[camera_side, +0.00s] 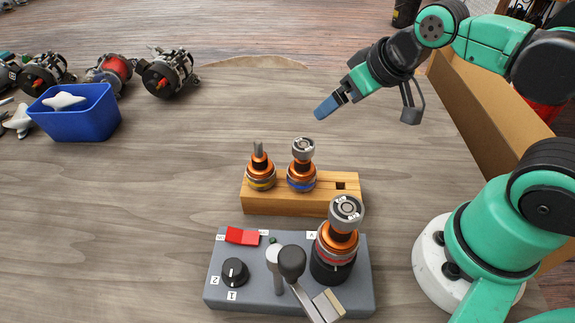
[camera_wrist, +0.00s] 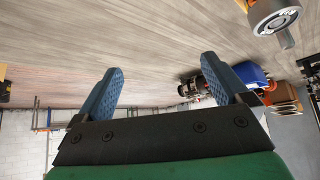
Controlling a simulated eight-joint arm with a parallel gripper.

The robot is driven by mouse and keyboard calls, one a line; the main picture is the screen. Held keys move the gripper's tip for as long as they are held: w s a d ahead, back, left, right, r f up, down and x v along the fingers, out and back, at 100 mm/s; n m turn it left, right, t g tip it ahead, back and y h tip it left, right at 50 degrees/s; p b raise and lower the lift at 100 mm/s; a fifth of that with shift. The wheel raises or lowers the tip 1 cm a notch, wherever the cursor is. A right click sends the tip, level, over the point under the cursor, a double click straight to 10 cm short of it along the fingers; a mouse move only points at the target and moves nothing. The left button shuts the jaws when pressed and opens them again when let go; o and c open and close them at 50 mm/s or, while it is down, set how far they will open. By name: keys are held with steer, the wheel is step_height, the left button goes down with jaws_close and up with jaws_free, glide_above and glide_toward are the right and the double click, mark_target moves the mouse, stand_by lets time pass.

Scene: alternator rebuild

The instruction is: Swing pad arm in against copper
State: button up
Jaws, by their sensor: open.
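A grey test box (camera_side: 214,290) stands at the front. A rotor with an orange copper section (camera_side: 338,242) and a round grey top stands upright in its black holder (camera_side: 331,268). The pad arm (camera_side: 304,298) is a metal lever with a beige block pad (camera_side: 328,304) at its end, in front of the holder. I cannot tell whether the pad touches the rotor. A black-knobbed lever (camera_side: 291,263) partly hides the arm. My gripper (camera_side: 328,106) is high behind the box, far from the pad arm. In the wrist view its blue fingers (camera_wrist: 166,82) are apart and empty.
A wooden rack (camera_side: 268,204) behind the box holds two more copper-banded rotors (camera_side: 260,168). The box has a red switch (camera_side: 242,237) and black dial (camera_side: 235,271). A blue bin (camera_side: 82,112) and several alternators (camera_side: 167,72) stand far left. The table middle is clear.

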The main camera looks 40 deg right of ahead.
steer(key=shift+c, duration=0.2)
steer(key=shift+a, duration=0.15)
steer(key=c, duration=0.4)
steer(key=a+r+g, duration=0.1)
steer(key=a, duration=0.3)
steer(key=s+a+r+g+y, duration=0.1)
steer(key=a, duration=0.3)
steer(key=s+a+r+g, duration=0.1)
steer(key=a+r, duration=0.1)
steer(key=a, duration=0.2)
steer(key=shift+s+r+m+g+y, duration=0.1)
steer(key=shift+s+m+g+y, duration=0.2)
steer(key=shift+y, duration=0.1)
steer(key=shift+c, duration=0.4)
step_height(320, 180, up, 5)
steer(key=m+g+h, duration=0.1)
steer(key=g+h, duration=0.1)
steer(key=g, duration=0.2)
glide_above(292, 256)
steer(key=shift+r, duration=0.15)
steer(key=shift+f, duration=2.75)
jaws_close()
